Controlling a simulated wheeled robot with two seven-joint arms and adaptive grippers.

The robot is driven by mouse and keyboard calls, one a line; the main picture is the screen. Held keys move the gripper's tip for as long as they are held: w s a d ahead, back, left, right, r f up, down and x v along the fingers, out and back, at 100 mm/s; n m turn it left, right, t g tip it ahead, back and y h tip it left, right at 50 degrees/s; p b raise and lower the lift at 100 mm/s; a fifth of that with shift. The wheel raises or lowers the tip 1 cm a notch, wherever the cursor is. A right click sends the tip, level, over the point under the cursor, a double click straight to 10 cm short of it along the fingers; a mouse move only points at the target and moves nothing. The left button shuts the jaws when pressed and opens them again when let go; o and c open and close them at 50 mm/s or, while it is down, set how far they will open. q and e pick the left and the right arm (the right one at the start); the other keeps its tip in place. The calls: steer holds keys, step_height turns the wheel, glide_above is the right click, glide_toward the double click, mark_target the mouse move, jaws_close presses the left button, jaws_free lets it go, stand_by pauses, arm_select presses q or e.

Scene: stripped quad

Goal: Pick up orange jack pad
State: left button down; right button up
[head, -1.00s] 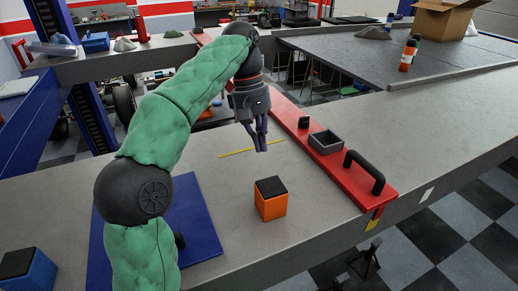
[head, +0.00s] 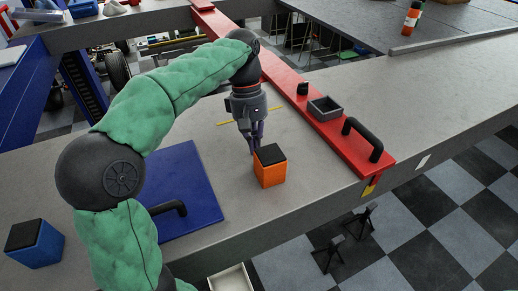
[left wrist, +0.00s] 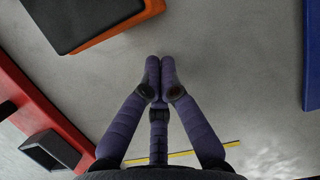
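The orange jack pad (head: 271,174) is an orange block with a black top. It stands upright on the grey worktop in the head view. In the left wrist view the jack pad (left wrist: 108,32) shows at the upper left, cut off by the frame edge. My left gripper (head: 255,149) points down just behind the pad in the head view. In the left wrist view its purple fingers (left wrist: 160,62) are together with nothing between them, and a strip of worktop lies between them and the pad. My right gripper is not in view.
A blue block with a black top (head: 36,246) stands at the lower left. A blue panel with a handle (head: 190,185) lies left of the pad. A red rail (head: 335,142) with a grey tray (head: 324,108) and black handle (head: 363,139) borders the right.

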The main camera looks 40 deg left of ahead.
mark_target(276, 168)
arm_select(q)
steer(key=shift+s+d, duration=0.3)
steer(key=shift+d, duration=0.25)
steer(key=shift+s+d, duration=0.3)
steer(key=shift+d, duration=0.25)
steer(key=s+d, duration=0.1)
steer(key=d, duration=0.1)
steer(key=s+d, duration=0.1)
steer(key=d, duration=0.2)
steer(key=s+d+p, duration=0.1)
steer(key=s+d, duration=0.1)
steer(key=d, duration=0.1)
steer(key=shift+s+r, duration=0.1)
steer(key=v, duration=1)
steer(key=shift+a+r, duration=0.1)
steer(key=shift+r, duration=0.15)
steer(key=shift+a+r, duration=0.2)
steer(key=shift+r, duration=0.45)
